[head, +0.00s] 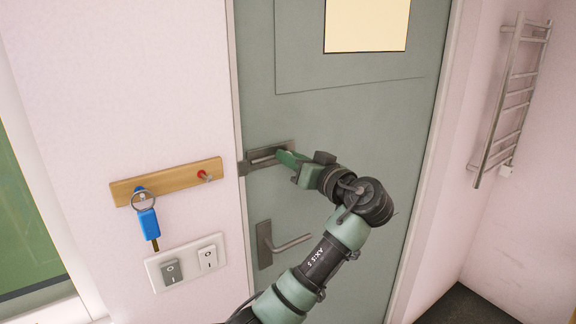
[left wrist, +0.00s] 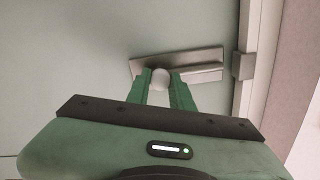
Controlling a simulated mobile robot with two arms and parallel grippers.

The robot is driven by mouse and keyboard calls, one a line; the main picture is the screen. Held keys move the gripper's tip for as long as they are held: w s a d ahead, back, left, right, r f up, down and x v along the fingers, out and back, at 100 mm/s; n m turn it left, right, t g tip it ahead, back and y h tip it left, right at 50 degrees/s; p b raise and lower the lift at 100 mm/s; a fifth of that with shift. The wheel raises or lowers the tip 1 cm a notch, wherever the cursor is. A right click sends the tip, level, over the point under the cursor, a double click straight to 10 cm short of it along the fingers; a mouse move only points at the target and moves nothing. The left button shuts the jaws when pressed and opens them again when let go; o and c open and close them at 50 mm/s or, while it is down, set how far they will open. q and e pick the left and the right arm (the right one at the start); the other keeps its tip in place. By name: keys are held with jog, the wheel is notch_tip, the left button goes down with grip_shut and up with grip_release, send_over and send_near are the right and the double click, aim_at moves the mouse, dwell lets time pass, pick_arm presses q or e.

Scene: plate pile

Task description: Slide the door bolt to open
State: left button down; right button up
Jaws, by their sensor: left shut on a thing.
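The metal door bolt (head: 266,155) is mounted on the grey-green door (head: 330,125), near its left edge. It also shows in the left wrist view (left wrist: 205,63), with a pale rounded knob (left wrist: 160,77) and the bolt's bar running right toward a catch (left wrist: 241,64) on the frame. My left gripper (head: 285,156) is at the bolt. In the left wrist view its two green fingers (left wrist: 160,88) stand on either side of the knob, shut on it. In the head view the gripper hides the knob. My right gripper is not in view.
A lever handle (head: 285,245) sits on the door below the bolt. Left of the door are a wooden key rack (head: 167,181) with a blue-tagged key (head: 148,224) and a switch plate (head: 187,262). A towel rail (head: 512,95) hangs on the right wall.

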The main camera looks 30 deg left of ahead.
pick_arm(q)
jog(key=shift+d+r+t, duration=0.1)
jog(key=shift+d+t, duration=0.05)
jog(key=shift+t, duration=0.15)
jog(key=c, duration=1.2)
grip_release()
jog(key=shift+c, duration=0.2)
jog(key=b+v, duration=0.3)
jog(key=v, duration=0.5)
jog(key=shift+w+d, duration=0.15)
jog(key=shift+w, duration=0.15)
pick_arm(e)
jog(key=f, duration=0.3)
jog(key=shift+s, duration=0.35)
